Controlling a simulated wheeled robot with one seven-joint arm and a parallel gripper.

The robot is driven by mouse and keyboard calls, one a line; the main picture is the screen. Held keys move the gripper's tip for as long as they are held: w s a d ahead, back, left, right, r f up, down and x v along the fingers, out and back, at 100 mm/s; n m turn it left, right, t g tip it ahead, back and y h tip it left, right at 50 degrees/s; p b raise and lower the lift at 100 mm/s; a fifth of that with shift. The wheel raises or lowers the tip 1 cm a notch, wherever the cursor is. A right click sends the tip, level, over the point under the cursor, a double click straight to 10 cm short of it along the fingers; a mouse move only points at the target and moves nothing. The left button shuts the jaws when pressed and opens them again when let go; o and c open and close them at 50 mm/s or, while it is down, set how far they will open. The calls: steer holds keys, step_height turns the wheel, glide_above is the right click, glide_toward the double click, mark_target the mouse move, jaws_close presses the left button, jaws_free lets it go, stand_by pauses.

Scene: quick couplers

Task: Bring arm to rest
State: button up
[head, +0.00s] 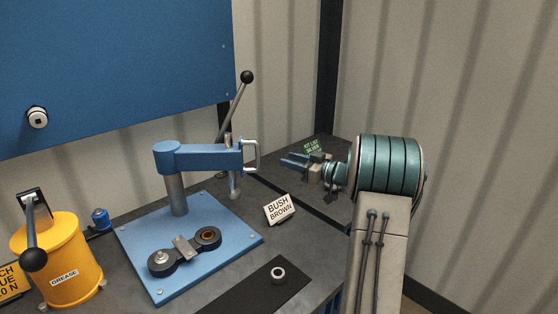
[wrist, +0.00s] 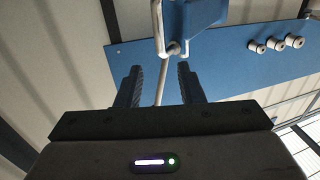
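My gripper (head: 293,160) is at the right in the head view, held out to the left from my green and beige arm, above the far part of the dark bench. In the wrist view my gripper (wrist: 158,85) shows two dark fingers spread apart with nothing between them, so it is open and empty. Beyond the fingers the wrist view shows the white handle (wrist: 157,28) of the blue press (wrist: 196,14). In the head view the press (head: 195,158) stands left of my gripper, with its white handle (head: 256,157) nearest to it. The two look apart.
A blue base plate (head: 205,220) carries a dark link with bushes (head: 185,248). A "BUSH BROWN" sign (head: 280,208), a light ring (head: 278,274) on a black mat (head: 240,297) and a yellow grease pot (head: 60,262) share the bench. The press lever (head: 236,105) rises near my gripper.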

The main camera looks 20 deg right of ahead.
steer(key=shift+s+d, duration=0.25)
steer(key=shift+s, duration=0.15)
steer(key=w+a+r+m+t+h, duration=0.1)
steer(key=a+r+m+t+h, duration=0.15)
steer(key=r+h, duration=0.4)
steer(key=s+a+f+m+g+h, duration=0.1)
steer(key=s+a+m+g+h, duration=0.25)
steer(key=s+h, duration=0.2)
steer(key=s+a+f+g, duration=0.3)
steer(key=s+a+f, duration=0.1)
steer(key=s, duration=0.6)
steer(key=s+a+f+g+y, duration=0.1)
steer(key=s+a+f+g, duration=0.2)
steer(key=s+a, duration=0.3)
steer(key=s+a+f+m+g, duration=0.1)
steer(key=s+a+f+g, duration=0.3)
steer(key=s, duration=1)
steer(key=shift+s+a+f+g+y, duration=0.3)
steer(key=shift+s+a+f+g, duration=0.1)
steer(key=shift+a, duration=0.25)
